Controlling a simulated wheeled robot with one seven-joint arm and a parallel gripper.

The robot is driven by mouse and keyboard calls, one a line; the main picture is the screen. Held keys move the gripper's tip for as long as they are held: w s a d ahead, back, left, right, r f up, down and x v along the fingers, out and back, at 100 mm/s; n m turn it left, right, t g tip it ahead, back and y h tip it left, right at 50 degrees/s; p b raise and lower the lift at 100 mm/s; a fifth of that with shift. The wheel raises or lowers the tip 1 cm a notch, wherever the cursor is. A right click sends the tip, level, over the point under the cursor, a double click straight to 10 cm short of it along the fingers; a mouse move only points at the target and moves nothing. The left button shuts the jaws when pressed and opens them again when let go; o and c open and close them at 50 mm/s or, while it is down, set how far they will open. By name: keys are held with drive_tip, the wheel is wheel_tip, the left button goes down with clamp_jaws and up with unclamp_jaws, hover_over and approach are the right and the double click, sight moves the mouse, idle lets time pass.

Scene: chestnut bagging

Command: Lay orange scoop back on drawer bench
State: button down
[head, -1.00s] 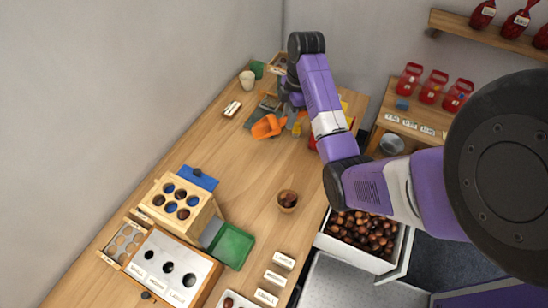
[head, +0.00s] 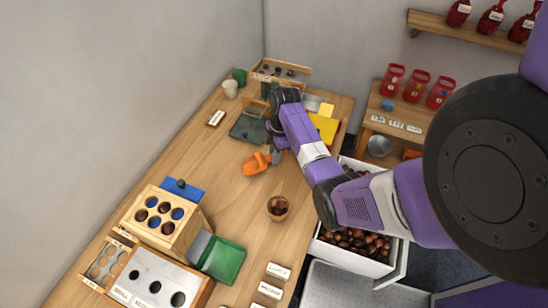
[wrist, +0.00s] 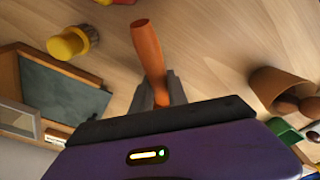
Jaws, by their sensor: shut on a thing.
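The orange scoop (head: 255,164) is at the middle of the long wooden bench top (head: 232,205) in the head view. My gripper (head: 275,153) is at its right end, over the bench. In the wrist view my gripper's fingers (wrist: 157,92) are shut on the scoop's orange handle (wrist: 147,45), which sticks out beyond them. The scoop's bowl is not seen in the wrist view. The scoop is low over the bench or on it; I cannot tell whether it touches.
A wooden cup of chestnuts (head: 277,207) stands nearer me. A dark green board (head: 249,129) and a yellow piece (head: 324,127) lie behind my gripper. The open white drawer (head: 352,261) of chestnuts is at the right. Bare bench lies left of the scoop.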

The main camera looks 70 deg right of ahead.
drive_tip(key=shift+f, duration=0.8)
drive_tip(key=c, duration=1.3)
unclamp_jaws()
drive_tip(key=shift+r, duration=0.15)
